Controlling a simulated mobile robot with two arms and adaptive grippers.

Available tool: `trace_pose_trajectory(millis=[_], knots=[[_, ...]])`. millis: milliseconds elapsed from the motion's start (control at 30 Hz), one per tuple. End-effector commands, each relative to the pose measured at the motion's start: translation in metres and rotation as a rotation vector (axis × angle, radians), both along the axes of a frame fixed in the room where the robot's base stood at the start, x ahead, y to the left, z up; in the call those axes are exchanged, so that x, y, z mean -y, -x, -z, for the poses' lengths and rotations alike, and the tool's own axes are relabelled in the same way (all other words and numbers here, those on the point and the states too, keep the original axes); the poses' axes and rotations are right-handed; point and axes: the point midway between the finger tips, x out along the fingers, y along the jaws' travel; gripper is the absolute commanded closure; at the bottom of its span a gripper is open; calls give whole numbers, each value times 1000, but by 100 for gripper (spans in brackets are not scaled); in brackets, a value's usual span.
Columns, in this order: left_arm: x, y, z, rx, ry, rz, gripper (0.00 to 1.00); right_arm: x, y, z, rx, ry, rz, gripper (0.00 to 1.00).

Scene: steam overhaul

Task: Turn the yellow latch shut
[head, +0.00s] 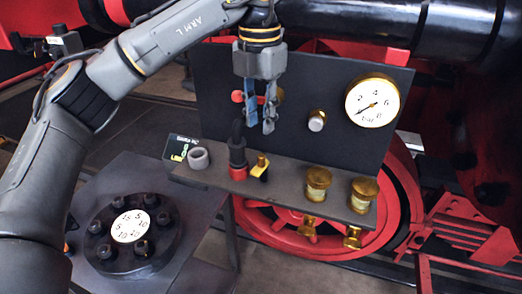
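The small yellow latch (262,162) sits on a black base on the grey shelf, just right of a black and red fitting (238,160). My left gripper (260,126) points down from the top centre, above the latch in the picture and apart from it. Its two blue-grey fingers are parted with nothing between them. A red knob and a brass part behind the fingers are partly hidden. My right gripper is not in view.
A dark panel carries a round bar gauge (372,101) and a silver knob (317,121). Two brass caps (318,182) (364,193) stand on the shelf's right side, a grey ring (198,158) at its left. A bolted flange (131,238) lies lower left.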

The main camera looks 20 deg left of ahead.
Motion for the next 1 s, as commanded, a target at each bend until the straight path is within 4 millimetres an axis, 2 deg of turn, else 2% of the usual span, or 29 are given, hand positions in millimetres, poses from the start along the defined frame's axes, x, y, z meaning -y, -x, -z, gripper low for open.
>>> trace_pose_trajectory(millis=[67, 167, 400, 533, 700, 967, 1000], knots=[[0, 1, 15, -4, 2, 0, 74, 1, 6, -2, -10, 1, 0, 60], [1, 0, 31, -5, 1, 0, 74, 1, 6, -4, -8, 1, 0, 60], [0, 1, 67, -4, 1, 0, 74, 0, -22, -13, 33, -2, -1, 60], [0, 0, 81, -2, -1, -2, 74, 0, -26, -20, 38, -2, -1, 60], [0, 0, 91, 1, 0, -1, 74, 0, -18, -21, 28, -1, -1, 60], [1, 0, 93, 1, 0, -1, 74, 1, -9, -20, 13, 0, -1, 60], [0, 0, 93, 1, 0, -1, 82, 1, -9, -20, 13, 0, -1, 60]])
